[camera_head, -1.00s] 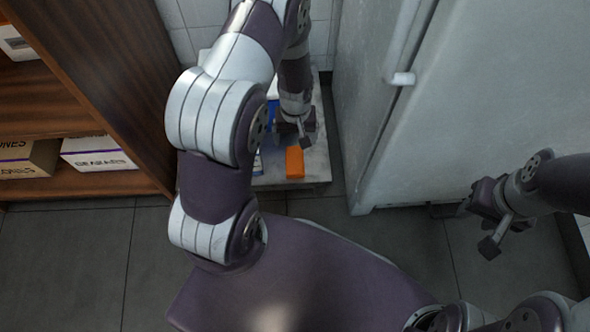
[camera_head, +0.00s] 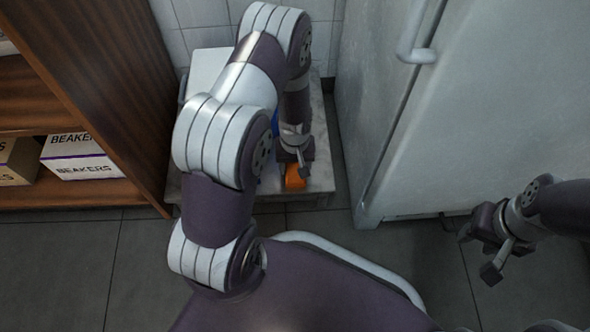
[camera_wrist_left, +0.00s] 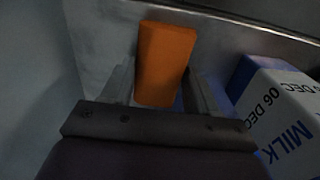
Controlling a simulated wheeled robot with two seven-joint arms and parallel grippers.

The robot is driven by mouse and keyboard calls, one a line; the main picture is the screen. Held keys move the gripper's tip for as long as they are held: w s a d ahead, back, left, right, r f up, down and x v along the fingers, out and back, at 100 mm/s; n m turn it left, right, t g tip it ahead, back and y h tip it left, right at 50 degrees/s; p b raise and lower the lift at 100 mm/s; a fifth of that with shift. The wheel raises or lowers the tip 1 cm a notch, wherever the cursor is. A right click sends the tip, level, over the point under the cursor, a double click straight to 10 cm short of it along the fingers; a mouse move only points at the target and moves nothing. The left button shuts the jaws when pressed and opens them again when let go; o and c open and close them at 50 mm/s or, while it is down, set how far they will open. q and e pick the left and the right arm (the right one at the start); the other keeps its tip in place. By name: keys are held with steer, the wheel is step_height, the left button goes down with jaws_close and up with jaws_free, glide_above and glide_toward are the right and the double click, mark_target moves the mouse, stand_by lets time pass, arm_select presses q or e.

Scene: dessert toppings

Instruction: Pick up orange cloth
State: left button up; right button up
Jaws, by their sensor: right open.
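The orange cloth (camera_head: 296,180), a small block-like shape, is at the front of a low grey surface (camera_head: 317,186). In the head view my left gripper (camera_head: 295,164) is right over it and hides its upper part. In the left wrist view the cloth (camera_wrist_left: 166,62) shows between the two fingers of my left gripper (camera_wrist_left: 160,92). The fingers stand apart, about as wide as the cloth; I cannot tell whether they press on it. My right gripper (camera_head: 479,253) is open and empty at the right, away from the cloth.
A milk carton (camera_wrist_left: 285,115) lies close to the right of my left gripper in the wrist view. A pale fridge-like cabinet (camera_head: 400,130) stands right of the surface. A wooden shelf (camera_head: 105,90) with boxes labelled BEAKERS (camera_head: 85,168) stands left.

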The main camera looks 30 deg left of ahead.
mark_target(295, 167)
arm_select(q)
steer(key=c, duration=0.3)
steer(key=shift+r, duration=0.1)
steer(key=shift+c, duration=0.2)
steer(key=shift+r+p, duration=0.25)
steer(key=shift+p, duration=0.05)
step_height(295, 167, up, 4)
steer(key=p, duration=0.4)
steer(key=shift+r, duration=0.2)
steer(key=s+d+r+p, duration=0.6)
steer(key=s+d, duration=0.1)
steer(key=d, duration=0.2)
steer(key=shift+s+p, duration=0.3)
steer(key=shift+s, duration=0.05)
steer(key=o, duration=0.5)
steer(key=c, duration=0.4)
